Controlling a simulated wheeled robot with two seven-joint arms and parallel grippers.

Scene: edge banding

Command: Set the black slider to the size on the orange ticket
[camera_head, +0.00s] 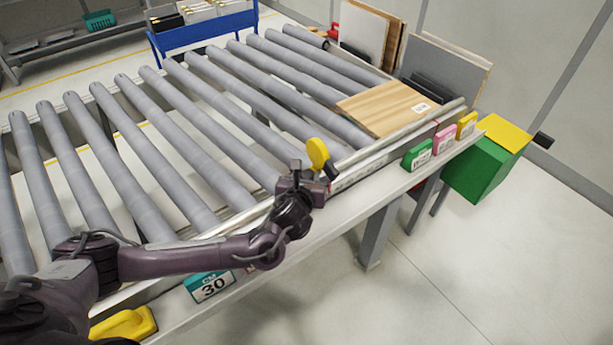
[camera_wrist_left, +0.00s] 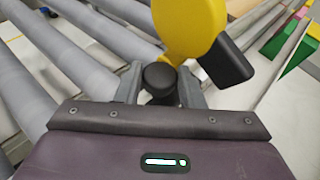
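The black slider's round knob (camera_wrist_left: 160,80) sits between the fingers of my left gripper (camera_wrist_left: 161,85) in the left wrist view, with hardly any gap at its sides. A yellow disc (camera_wrist_left: 190,25) with a black block (camera_wrist_left: 228,62) stands just beyond the knob. In the head view the yellow disc (camera_head: 317,152) rises above the rail, and my left gripper (camera_head: 301,166) is just left of it. The gripper hides the knob there. A white scale strip (camera_head: 362,175) runs along the rail. I see no clearly orange ticket. My right gripper is not in view.
Green (camera_head: 417,155), pink (camera_head: 444,139) and yellow (camera_head: 467,126) tickets stand at the ledge's right end. A teal ticket marked 30 (camera_head: 210,287) is at the near left. A wooden board (camera_head: 385,108) lies on the rollers. A green box (camera_head: 480,168) is at the right.

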